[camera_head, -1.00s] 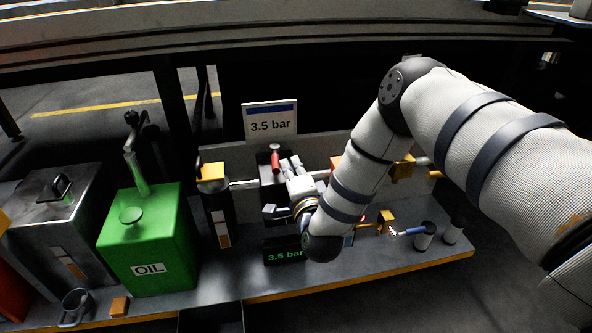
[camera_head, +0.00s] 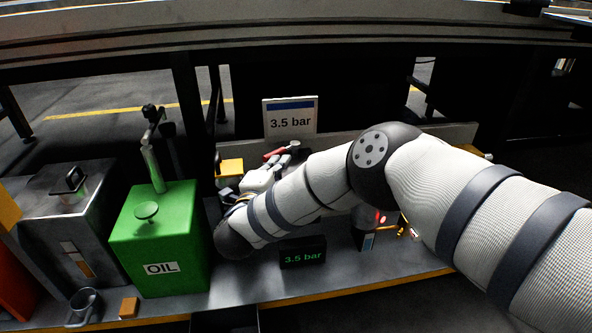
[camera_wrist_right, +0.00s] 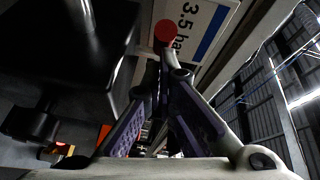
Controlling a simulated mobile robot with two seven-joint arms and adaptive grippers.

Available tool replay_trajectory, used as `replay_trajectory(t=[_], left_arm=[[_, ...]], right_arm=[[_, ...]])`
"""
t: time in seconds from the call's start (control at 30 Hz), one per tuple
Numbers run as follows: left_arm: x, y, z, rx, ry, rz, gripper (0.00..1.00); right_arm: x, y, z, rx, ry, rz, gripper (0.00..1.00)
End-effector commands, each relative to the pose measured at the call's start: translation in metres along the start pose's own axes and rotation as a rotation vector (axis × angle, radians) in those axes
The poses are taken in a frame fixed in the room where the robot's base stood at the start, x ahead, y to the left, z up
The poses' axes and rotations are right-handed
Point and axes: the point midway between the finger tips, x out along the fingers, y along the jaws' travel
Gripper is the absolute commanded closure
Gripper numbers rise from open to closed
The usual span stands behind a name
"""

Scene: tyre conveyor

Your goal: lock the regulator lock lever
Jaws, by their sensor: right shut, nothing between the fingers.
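The regulator lock lever (camera_head: 273,154) is a small red handle with a grey end. In the head view it lies tilted to the right, just below the 3.5 bar sign. My right gripper (camera_head: 287,160) reaches in from the right, its fingers close beside the lever. In the right wrist view the two purple-padded fingers (camera_wrist_right: 168,75) converge, shut and empty. A round red end (camera_wrist_right: 165,31), apparently of the lever, shows just beyond the fingertips; contact is unclear. My forearm hides much of the regulator. My left gripper is not in view.
A sign (camera_head: 290,118) reading 3.5 bar stands behind. A green display (camera_head: 303,254) shows 3.5 bar. A green oil can (camera_head: 160,235), a grey metal can (camera_head: 70,215) and a mug (camera_head: 83,306) stand left. A yellow block (camera_head: 230,167) is left of the lever.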

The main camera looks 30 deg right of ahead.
Motion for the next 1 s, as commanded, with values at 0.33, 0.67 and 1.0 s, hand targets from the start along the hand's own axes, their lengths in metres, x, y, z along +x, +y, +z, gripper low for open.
replay_trajectory(t=[0.33,0.67,1.0], left_arm=[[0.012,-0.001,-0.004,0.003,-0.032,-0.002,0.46],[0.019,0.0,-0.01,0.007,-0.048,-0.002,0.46],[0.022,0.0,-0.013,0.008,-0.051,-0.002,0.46]], right_arm=[[0.009,-0.004,0.028,-0.002,-0.003,-0.002,1.0],[0.019,-0.009,0.045,-0.001,-0.004,-0.003,1.0],[0.024,-0.011,0.052,-0.001,-0.005,-0.003,1.0]])
